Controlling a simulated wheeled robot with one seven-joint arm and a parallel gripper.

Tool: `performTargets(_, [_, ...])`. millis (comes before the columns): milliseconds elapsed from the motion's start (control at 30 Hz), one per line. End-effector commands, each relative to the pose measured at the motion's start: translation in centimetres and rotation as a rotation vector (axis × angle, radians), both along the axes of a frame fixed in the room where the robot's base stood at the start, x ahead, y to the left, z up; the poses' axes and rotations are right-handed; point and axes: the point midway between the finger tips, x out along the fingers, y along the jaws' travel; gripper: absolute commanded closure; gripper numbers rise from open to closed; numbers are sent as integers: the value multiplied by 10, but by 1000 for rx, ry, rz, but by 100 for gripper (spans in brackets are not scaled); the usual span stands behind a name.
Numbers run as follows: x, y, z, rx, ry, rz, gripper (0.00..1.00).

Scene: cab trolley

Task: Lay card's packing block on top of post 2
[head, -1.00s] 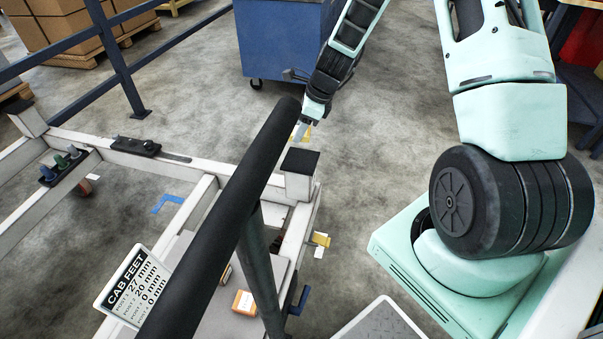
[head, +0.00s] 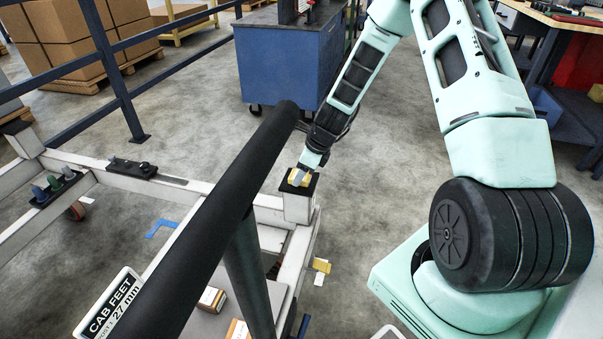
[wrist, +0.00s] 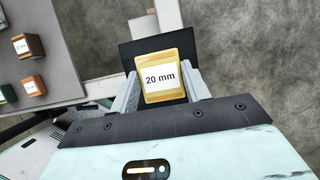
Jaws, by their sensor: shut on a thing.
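My gripper (head: 301,178) is shut on a yellow packing block (wrist: 161,82) labelled "20 mm"; the block also shows in the head view (head: 296,178). No post number is readable here. The card (head: 109,304), headed "CAB FEET", is partly cut off at the bottom left; only its 27 mm line is readable now.
A dark rail (head: 215,215) crosses the trolley beside the post. Spare blocks lie on a grey shelf: brown (wrist: 28,45), orange (wrist: 33,86) and green (wrist: 7,94).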

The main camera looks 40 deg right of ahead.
Motion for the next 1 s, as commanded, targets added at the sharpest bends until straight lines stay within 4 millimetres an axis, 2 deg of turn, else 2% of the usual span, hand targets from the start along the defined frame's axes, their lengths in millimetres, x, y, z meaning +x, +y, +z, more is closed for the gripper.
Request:
performTargets(233, [0, 0, -2, 0, 0, 0, 76])
performTargets(267, [0, 0, -2, -1, -1, 0, 48])
performTargets(300, [0, 0, -1, -1, -1, 1, 37])
performTargets(333, [0, 0, -1, -1, -1, 1, 32])
performTargets(567, [0, 0, -1, 0, 0, 1, 32])
performTargets(700, [-1, -1, 5, -1, -1, 1, 32])
performTargets(833, [-6, -6, 24, -3, -3, -1, 32])
performTargets(1000, [-17, -15, 58, -4, -3, -1, 32])
